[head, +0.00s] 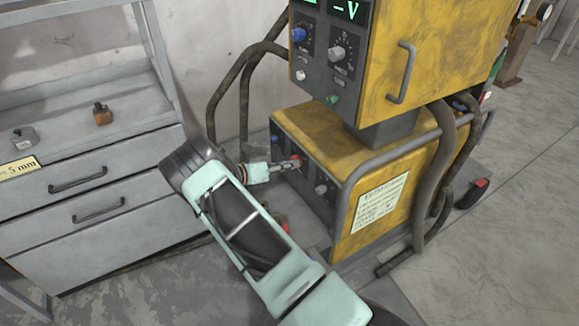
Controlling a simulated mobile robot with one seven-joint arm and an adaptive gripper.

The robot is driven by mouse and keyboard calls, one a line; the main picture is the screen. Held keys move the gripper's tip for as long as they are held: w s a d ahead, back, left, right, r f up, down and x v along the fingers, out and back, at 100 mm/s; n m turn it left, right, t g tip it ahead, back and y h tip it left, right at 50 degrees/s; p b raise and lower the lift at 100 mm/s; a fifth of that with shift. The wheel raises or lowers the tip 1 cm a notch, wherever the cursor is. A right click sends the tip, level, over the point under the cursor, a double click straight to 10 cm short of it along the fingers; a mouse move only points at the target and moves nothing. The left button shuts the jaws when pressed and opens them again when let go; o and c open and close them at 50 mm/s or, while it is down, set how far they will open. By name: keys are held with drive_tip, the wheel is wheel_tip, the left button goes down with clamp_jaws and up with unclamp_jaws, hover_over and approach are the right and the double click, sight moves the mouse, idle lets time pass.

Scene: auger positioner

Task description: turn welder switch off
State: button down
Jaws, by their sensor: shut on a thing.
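The yellow welder (385,215) stands on the floor right of centre in the head view. Its lower unit has a dark front panel (318,205) facing left. My gripper (292,164) reaches this panel from the left, with its fingertips at the upper middle of it. The fingers are shut on a small red part, the welder switch (296,158). The fingers hide most of the switch, so its position cannot be read.
A dark knob (321,189) sits on the panel right of my gripper. The upper box (430,50) overhangs, with lit displays, knobs and a handle. Thick cables and a tube frame flank the welder. A grey drawer cabinet (90,190) stands left. Open floor lies right.

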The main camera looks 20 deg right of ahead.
drive_tip(key=shift+n+g, duration=0.4)
drive_tip(key=shift+n, duration=0.4)
drive_tip(key=c, duration=1.9)
unclamp_jaws()
drive_tip(key=shift+c, duration=0.2)
drive_tip(key=v, duration=1.2)
